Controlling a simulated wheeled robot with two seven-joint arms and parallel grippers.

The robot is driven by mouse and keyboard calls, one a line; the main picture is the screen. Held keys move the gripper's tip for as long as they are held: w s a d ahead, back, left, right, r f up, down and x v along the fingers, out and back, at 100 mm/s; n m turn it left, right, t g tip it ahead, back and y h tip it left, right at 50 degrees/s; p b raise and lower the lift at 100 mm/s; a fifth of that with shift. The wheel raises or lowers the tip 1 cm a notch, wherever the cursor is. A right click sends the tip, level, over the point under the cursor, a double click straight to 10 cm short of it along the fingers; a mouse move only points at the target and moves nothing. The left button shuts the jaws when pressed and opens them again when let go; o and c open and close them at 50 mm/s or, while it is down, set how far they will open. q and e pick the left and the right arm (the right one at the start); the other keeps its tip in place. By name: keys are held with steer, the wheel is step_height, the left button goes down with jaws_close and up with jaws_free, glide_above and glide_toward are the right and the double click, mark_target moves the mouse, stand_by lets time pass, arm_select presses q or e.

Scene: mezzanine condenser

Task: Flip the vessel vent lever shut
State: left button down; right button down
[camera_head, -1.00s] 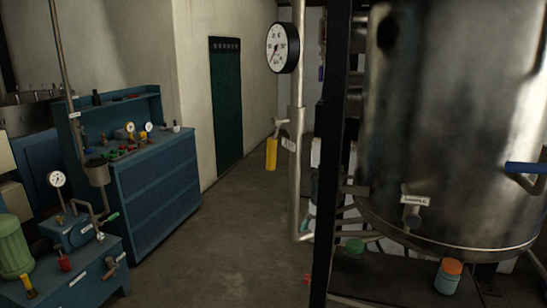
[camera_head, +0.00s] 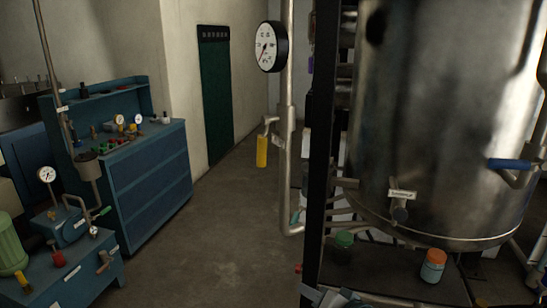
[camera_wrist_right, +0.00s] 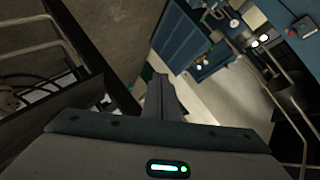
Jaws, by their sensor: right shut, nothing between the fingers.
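A big steel vessel (camera_head: 440,110) stands at the right in the head view. A blue lever handle (camera_head: 510,164) juts from pipework at its right side, lying roughly level. A yellow lever (camera_head: 262,150) hangs down from a fitting on the upright pipe left of the vessel. I cannot read which of these is labelled as the vent. My right gripper (camera_head: 338,299) just shows at the bottom edge, below and apart from both levers. In the right wrist view its fingers (camera_wrist_right: 164,95) are together and empty. My left gripper is not in view.
A dark post (camera_head: 322,150) stands between the pipe and vessel. A gauge (camera_head: 270,46) sits high on the pipe. Under the vessel, an orange-lidded jar (camera_head: 433,266) and a green-lidded jar (camera_head: 343,247) stand on a dark shelf. Blue cabinets (camera_head: 150,185) are at left; the floor (camera_head: 225,240) between is clear.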

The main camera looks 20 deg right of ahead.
steer(key=w+d+r+m+t+y, duration=0.1)
steer(key=w+r+m+t+y, duration=0.1)
steer(key=r, duration=1.1)
steer(key=w+d+r+m+t+y, duration=0.1)
steer(key=w+r, duration=0.5)
steer(key=r, duration=0.6)
steer(key=d+m+t, duration=0.1)
steer(key=m+t, duration=0.1)
steer(key=shift+r+m+y, duration=0.4)
steer(key=shift+w, duration=0.2)
steer(key=p, duration=0.6)
glide_toward(265, 153)
steer(key=x, duration=0.5)
steer(key=shift+r, duration=0.2)
steer(key=shift+w+a+f, duration=0.1)
steer(key=shift+w+a, duration=0.15)
steer(key=shift+w, duration=0.35)
steer(key=shift+f, duration=0.1)
